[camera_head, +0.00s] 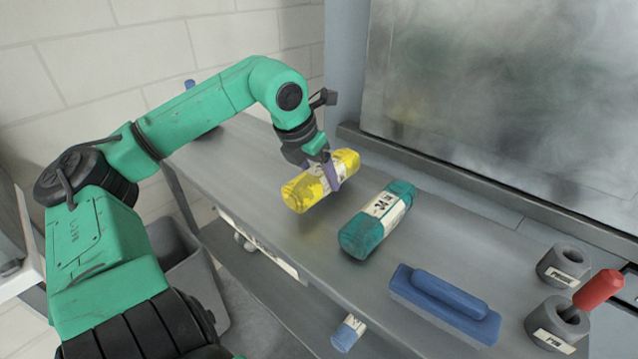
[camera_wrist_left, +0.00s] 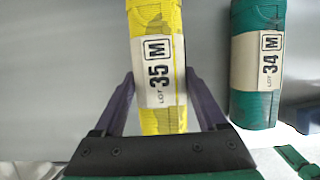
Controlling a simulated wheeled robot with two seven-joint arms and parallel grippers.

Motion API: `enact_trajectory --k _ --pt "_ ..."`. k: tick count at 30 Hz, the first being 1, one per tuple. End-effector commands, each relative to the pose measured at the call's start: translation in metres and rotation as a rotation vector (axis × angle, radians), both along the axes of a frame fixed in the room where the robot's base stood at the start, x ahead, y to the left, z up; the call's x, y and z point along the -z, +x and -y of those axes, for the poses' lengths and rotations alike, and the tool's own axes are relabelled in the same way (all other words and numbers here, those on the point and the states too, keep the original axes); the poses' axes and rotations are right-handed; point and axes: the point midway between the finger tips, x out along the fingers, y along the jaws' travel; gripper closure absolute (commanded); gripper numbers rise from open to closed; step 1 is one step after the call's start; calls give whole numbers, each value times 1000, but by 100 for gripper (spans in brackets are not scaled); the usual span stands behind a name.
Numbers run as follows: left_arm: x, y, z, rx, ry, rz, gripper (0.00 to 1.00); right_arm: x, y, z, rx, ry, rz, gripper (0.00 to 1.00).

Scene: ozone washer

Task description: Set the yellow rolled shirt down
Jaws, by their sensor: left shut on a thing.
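The yellow rolled shirt (camera_head: 303,194) has a pale paper band, which reads "LOT 35 M" in the left wrist view (camera_wrist_left: 155,20). My left gripper (camera_head: 331,175) is shut on it around the band, with one purple finger on each side in the left wrist view (camera_wrist_left: 160,76). In the head view the roll seems to be held a little above the grey bench (camera_head: 290,265), with a faint yellow tint on the metal below it. Whether any end touches the bench is hard to tell. My right gripper is not in view.
A teal rolled shirt (camera_head: 365,236) with a "LOT 34 M" band lies close to the right of the yellow one. A blue block with a handle (camera_head: 445,302), two grey cups (camera_head: 563,266) and a red-handled tool (camera_head: 598,289) stand further right. The bench's left part is mostly clear.

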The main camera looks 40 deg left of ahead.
Motion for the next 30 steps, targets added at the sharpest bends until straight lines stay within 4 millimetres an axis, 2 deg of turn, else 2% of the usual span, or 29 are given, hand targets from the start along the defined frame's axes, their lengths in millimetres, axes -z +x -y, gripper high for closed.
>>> enact_trajectory --k 3,8,9,11,20,23,30 --pt "21 0 0 0 -2 -2 94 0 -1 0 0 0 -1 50" --pt "23 0 0 0 1 0 94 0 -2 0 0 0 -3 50" --pt "23 0 0 0 1 -2 22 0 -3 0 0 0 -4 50" --pt "23 0 0 0 1 -2 0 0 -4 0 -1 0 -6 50" --pt "18 -1 0 0 0 0 0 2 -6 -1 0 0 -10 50" --pt "4 -7 -1 -1 0 4 0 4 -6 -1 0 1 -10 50" --pt "-57 -32 -2 -2 2 5 0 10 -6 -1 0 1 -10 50"
